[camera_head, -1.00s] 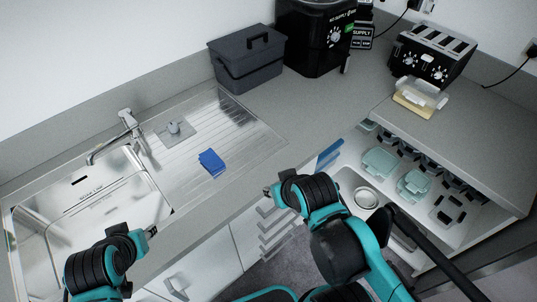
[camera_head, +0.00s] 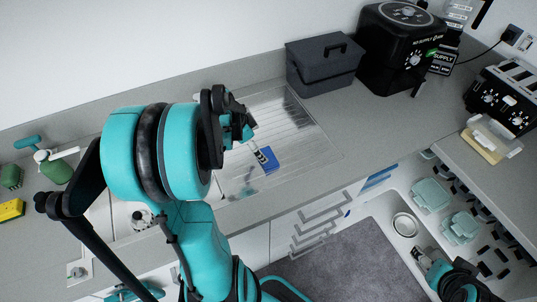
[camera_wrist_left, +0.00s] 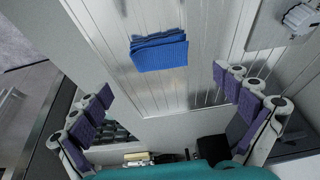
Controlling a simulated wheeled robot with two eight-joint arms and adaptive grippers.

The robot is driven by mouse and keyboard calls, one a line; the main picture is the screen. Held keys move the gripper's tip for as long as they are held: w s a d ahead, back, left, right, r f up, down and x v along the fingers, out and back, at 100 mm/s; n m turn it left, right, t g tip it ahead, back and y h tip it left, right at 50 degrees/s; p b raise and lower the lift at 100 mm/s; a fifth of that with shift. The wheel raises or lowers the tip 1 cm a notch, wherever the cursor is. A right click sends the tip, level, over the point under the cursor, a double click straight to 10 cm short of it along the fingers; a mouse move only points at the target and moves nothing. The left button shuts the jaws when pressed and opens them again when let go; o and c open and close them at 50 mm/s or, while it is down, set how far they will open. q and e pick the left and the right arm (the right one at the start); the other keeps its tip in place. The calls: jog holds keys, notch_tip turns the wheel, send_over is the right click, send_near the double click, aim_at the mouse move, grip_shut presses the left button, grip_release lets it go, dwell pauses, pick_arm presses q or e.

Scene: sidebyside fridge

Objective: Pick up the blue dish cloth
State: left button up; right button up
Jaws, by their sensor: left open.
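The blue dish cloth (camera_head: 270,162) lies folded on the ribbed steel drainboard (camera_head: 302,128). In the left wrist view the cloth (camera_wrist_left: 160,51) is fully visible, ahead of the fingers and near the top of the picture. My left gripper (camera_head: 258,153) is over the drainboard, close to the cloth in the head view. In the left wrist view the purple-padded fingers of the left gripper (camera_wrist_left: 168,106) are wide apart with nothing between them. My right gripper (camera_head: 428,260) is at the lower right near the open drawer; its jaw opening is too small to judge.
A dark grey lidded box (camera_head: 322,68) and a black appliance (camera_head: 398,52) stand behind the drainboard. A yellow sponge (camera_head: 11,210) and a green bottle (camera_head: 58,170) are at the far left. An open drawer (camera_head: 376,212) at right holds containers. My left arm hides much of the sink.

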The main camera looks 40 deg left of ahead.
pick_arm(q)
jog(key=shift+w+a+f+b, duration=0.1)
jog(key=shift+a+f+b, duration=0.1)
jog(key=shift+f, duration=0.4)
jog(key=shift+w+a+f+b, duration=0.1)
jog(key=shift+f+b, duration=0.1)
jog(key=shift+f, duration=0.4)
jog(key=x, duration=0.1)
jog(key=b+x, duration=0.1)
jog(key=x, duration=0.1)
jog(key=b+x, duration=0.1)
jog(key=x, duration=0.1)
jog(key=shift+d, duration=0.35)
jog(key=shift+w+f, duration=0.25)
jog(key=shift+f, duration=0.05)
jog(key=shift+s+r, duration=0.1)
jog(key=c, duration=0.4)
jog(key=shift+d, duration=0.1)
jog(key=c, duration=0.7)
